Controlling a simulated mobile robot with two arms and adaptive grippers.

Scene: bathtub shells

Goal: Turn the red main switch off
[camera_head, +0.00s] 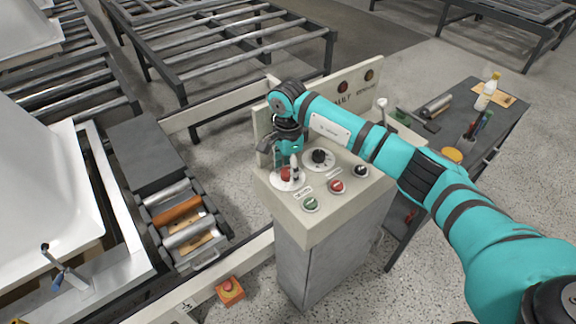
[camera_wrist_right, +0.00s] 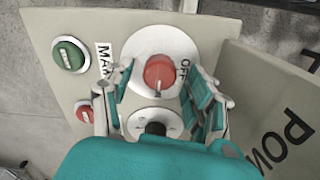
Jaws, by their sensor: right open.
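The red main switch (camera_head: 286,175) is a round red knob on a white dial, on the sloping top of the beige control console (camera_head: 320,225). In the right wrist view the red knob (camera_wrist_right: 158,72) has a white mark at its lower edge, away from the "OFF" lettering (camera_wrist_right: 184,70) on the right of the dial. My right gripper (camera_head: 281,162) is over the dial. In the right wrist view its open fingers (camera_wrist_right: 159,88) stand on either side of the knob, with visible gaps. Whether a fingertip touches the dial plate cannot be told. My left gripper is not in view.
A black selector (camera_head: 319,156) sits beside the switch. Green (camera_head: 310,204), red (camera_head: 337,186) and black (camera_head: 361,171) buttons line the console front. An upright panel (camera_head: 330,95) stands behind. An orange stop box (camera_head: 229,290) is low down.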

